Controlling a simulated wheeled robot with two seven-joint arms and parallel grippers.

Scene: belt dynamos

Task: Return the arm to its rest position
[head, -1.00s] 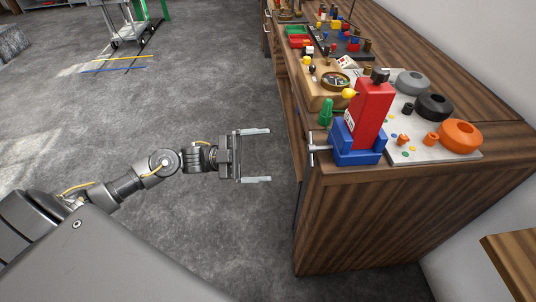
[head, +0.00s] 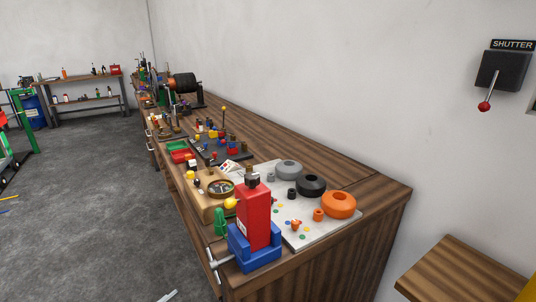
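Only one light grey fingertip of my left gripper (head: 168,296) shows, at the bottom edge of the head view. It is over the grey floor (head: 110,220), to the left of the workbench (head: 320,265), and nothing shows on it. The rest of that gripper and its arm are below the picture, so its opening does not show now. My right gripper is not in view.
At the bench's near end are a blue vise (head: 253,250) with a red block (head: 254,213), and a light board (head: 300,232) with grey, black and orange rings. A wooden ledge (head: 455,270) is at lower right. A shutter lever (head: 487,95) is on the wall.

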